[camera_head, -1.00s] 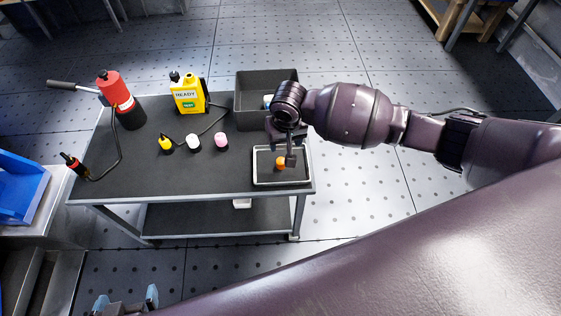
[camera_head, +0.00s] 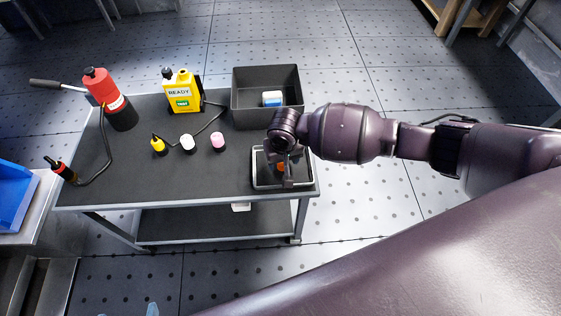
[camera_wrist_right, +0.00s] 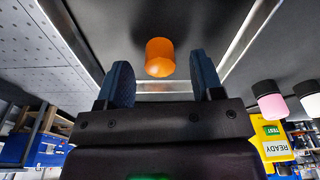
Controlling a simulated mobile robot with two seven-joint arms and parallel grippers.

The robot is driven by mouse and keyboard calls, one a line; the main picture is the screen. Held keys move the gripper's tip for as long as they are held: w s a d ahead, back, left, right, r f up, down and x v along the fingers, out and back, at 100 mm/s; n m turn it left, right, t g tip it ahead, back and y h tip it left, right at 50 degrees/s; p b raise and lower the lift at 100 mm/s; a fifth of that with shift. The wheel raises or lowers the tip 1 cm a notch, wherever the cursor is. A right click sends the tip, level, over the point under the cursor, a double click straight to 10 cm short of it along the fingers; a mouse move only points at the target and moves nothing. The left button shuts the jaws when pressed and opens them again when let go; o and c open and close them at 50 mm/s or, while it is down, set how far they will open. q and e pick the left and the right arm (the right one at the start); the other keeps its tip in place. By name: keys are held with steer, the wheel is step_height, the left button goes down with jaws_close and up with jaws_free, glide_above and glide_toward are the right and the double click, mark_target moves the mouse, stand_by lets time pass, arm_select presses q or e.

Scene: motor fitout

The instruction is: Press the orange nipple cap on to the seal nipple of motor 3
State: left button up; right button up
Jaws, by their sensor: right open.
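The orange nipple cap (camera_head: 281,167) stands in the shallow tray (camera_head: 268,187) at the cart's right front corner, partly hidden by my right gripper (camera_head: 287,177). In the right wrist view the orange cap (camera_wrist_right: 160,57) is just beyond and between the two blue fingertips of my right gripper (camera_wrist_right: 164,78). Those fingers are spread, with a visible space on each side of the cap, and they hold nothing. Only a small tip of my left gripper (camera_head: 152,308) shows at the bottom edge of the head view. I cannot make out motor 3 or its seal nipple.
Yellow (camera_head: 158,146), white (camera_head: 188,144) and pink (camera_head: 218,142) capped items stand left of the tray. A dark bin (camera_head: 252,113) with a blue-white item is behind it. A yellow READY bottle (camera_head: 182,92) and a red cylinder (camera_head: 103,90) stand farther left.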

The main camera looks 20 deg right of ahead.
steer(key=shift+f, duration=0.45)
steer(key=shift+r, duration=0.15)
steer(key=c, duration=1)
